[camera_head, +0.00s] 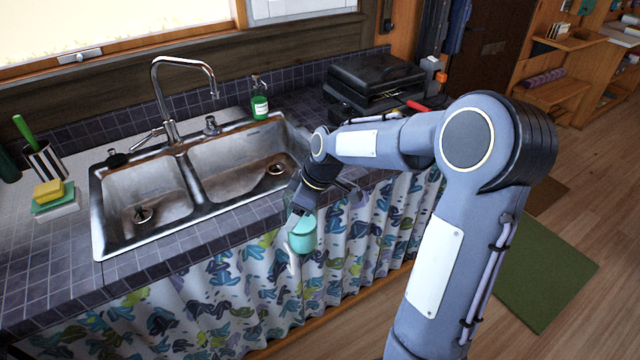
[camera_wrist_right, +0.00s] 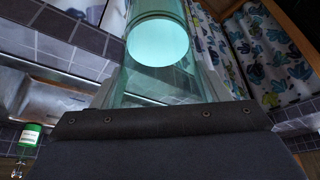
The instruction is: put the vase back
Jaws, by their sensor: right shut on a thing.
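The vase (camera_head: 302,236) is teal. It hangs in front of the patterned curtain, just off the front edge of the counter. My right gripper (camera_head: 295,222) is shut on it, and my arm and wrist hide its upper part. In the right wrist view the vase (camera_wrist_right: 157,42) looks like clear teal glass with a pale round end, held between the fingers beyond the dark gripper body. My left gripper is in neither view.
A double sink (camera_head: 192,180) with a tap (camera_head: 165,95) fills the counter. A green soap bottle (camera_head: 260,104) stands behind it. A sponge (camera_head: 48,190) and a striped cup (camera_head: 45,163) are at the left. A black grill (camera_head: 375,80) stands at the right. The counter's front strip is clear.

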